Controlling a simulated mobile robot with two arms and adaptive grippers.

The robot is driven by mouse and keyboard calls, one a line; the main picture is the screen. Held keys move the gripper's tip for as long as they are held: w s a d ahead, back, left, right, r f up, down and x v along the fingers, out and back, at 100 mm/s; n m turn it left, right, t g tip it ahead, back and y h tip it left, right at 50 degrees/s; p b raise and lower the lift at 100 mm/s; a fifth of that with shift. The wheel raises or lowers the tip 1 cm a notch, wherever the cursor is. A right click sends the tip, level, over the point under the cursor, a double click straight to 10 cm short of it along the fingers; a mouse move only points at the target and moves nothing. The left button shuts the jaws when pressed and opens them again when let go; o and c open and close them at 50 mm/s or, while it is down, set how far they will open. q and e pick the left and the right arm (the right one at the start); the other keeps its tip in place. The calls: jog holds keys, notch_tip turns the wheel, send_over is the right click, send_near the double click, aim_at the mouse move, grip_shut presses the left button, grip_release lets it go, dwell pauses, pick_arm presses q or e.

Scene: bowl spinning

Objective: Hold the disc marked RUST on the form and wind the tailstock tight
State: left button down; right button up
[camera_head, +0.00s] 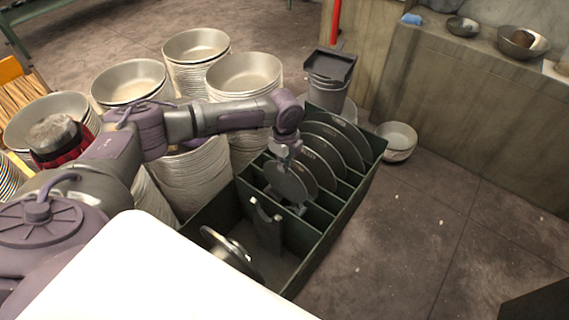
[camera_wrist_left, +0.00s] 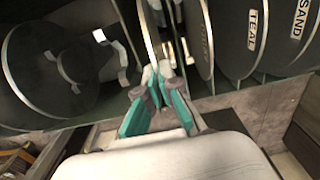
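My left gripper (camera_head: 284,152) is at the top edge of a grey disc (camera_head: 292,184) in the slotted dark green box (camera_head: 345,205). In the left wrist view its teal fingertips (camera_wrist_left: 159,74) close on the thin edge of this disc (camera_wrist_left: 148,28), seen nearly edge-on. I cannot read its marking. Discs marked TEAL (camera_wrist_left: 238,35) and SAND (camera_wrist_left: 290,30) stand to the right, with a disc whose word is unclear (camera_wrist_left: 204,40) nearer. A dark round plate (camera_head: 232,252) and a dark upright bracket (camera_head: 266,224) are at the box's near end; I cannot tell which is form or tailstock. My right gripper is not in view.
Tall stacks of metal bowls (camera_head: 185,170) stand close to the left of the box, under my left arm. A bucket with a dark tray (camera_head: 329,72) stands behind it. Small bowls (camera_head: 397,138) sit on the floor to the right.

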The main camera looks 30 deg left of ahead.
pick_arm(q)
jog(key=shift+r+p, duration=1.5)
jog(key=shift+r, duration=0.2)
jog(key=shift+d, duration=0.1)
